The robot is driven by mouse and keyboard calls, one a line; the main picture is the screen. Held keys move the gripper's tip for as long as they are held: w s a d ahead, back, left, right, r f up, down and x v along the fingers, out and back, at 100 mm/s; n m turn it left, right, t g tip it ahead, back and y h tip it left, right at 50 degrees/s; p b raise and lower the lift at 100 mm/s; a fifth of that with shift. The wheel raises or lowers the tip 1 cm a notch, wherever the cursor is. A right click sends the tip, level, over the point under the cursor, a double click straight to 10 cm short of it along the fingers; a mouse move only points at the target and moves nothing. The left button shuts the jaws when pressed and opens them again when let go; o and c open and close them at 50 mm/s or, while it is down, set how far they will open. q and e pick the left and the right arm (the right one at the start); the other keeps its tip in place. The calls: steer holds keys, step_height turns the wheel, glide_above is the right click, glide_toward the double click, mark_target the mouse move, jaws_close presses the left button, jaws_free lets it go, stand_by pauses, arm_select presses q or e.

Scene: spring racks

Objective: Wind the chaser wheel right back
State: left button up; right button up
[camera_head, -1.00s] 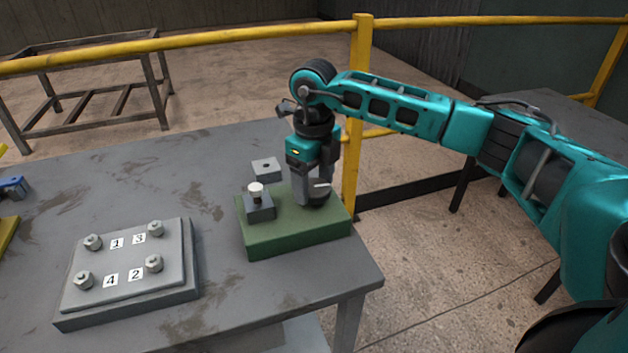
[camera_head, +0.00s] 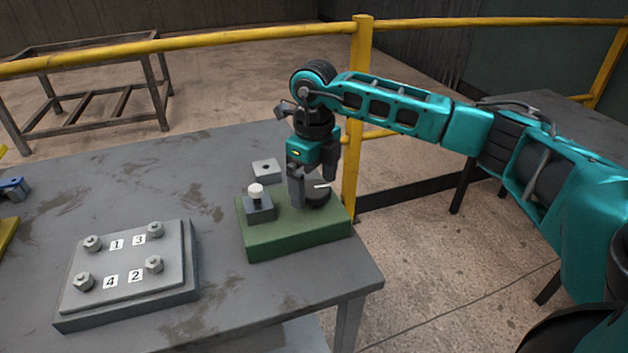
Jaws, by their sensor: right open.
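The dark round wheel (camera_head: 318,199) sits on the right part of a green base block (camera_head: 290,233) at the table's right edge. A thin white mark shows at the wheel's top. My right gripper (camera_head: 312,188) points down over the wheel with its jaws apart. One finger is at the wheel's left side and the other is behind it. I cannot tell whether either finger touches it. On the same base, left of the wheel, stands a small grey block with a white-capped pin (camera_head: 256,192). My left gripper is not in view.
A grey plate (camera_head: 130,266) with bolts and labels 1 to 4 lies at the table's front left. A small grey block with a hole (camera_head: 266,169) lies behind the base. A yellow rail (camera_head: 358,120) runs behind the table. A blue object (camera_head: 14,188) is at the left edge.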

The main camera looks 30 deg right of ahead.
mark_target(314, 188)
steer(key=shift+r, duration=0.1)
step_height(314, 188, up, 13)
stand_by(0.5)
stand_by(0.4)
